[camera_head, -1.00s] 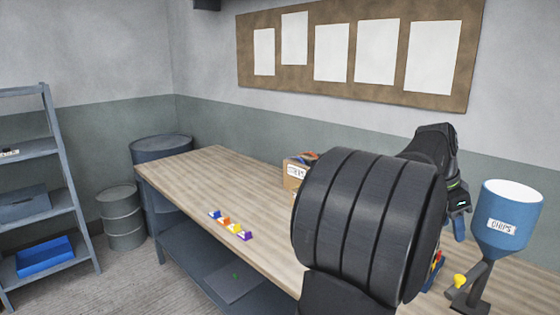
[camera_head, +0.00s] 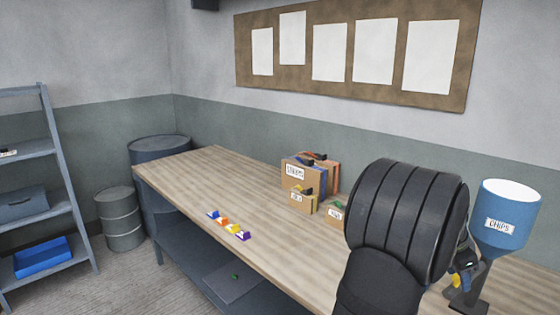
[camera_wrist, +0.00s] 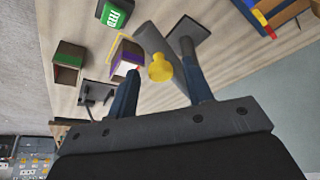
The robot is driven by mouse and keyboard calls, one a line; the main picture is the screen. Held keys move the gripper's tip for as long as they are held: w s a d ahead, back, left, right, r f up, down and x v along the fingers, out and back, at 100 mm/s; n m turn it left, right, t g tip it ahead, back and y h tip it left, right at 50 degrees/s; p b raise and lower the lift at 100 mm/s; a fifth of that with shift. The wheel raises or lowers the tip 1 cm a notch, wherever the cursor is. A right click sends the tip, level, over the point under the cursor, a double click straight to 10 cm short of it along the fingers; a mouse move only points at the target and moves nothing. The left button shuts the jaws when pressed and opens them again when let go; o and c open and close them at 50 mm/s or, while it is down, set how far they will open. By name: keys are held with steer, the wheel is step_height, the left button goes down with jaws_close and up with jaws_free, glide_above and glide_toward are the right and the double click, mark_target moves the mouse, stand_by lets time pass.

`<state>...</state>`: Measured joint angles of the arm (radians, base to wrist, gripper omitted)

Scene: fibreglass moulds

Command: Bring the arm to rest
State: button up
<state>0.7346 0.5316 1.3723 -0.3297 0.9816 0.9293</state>
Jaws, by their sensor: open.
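My gripper (camera_wrist: 160,58) is open in the wrist view, with its two dark fingers apart. A yellow knob (camera_wrist: 160,68) appears between the fingers in that view; I cannot tell how far it is from them. In the head view my gripper (camera_head: 464,264) is mostly hidden behind my black arm, beside the blue CHIPS hopper (camera_head: 505,222). The arm is bent over the right part of the workbench (camera_head: 215,185).
Labelled cardboard boxes (camera_head: 296,172) stand at the back of the bench. Several small coloured pieces (camera_head: 229,224) sit in a row near its front edge. The bench's left half is otherwise clear. Grey shelves (camera_head: 50,148) and drums (camera_head: 121,218) stand at the left.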

steer(key=shift+s+d+r+n, duration=0.2)
steer(key=shift+s+n, duration=0.2)
steer(key=shift+s, duration=0.15)
steer(key=shift+w+a+m, duration=0.3)
steer(key=shift+w+m, duration=0.1)
steer(key=shift+w, duration=0.2)
steer(key=v, duration=1.6)
steer(key=shift+w+a, duration=0.1)
steer(key=shift+w, duration=0.1)
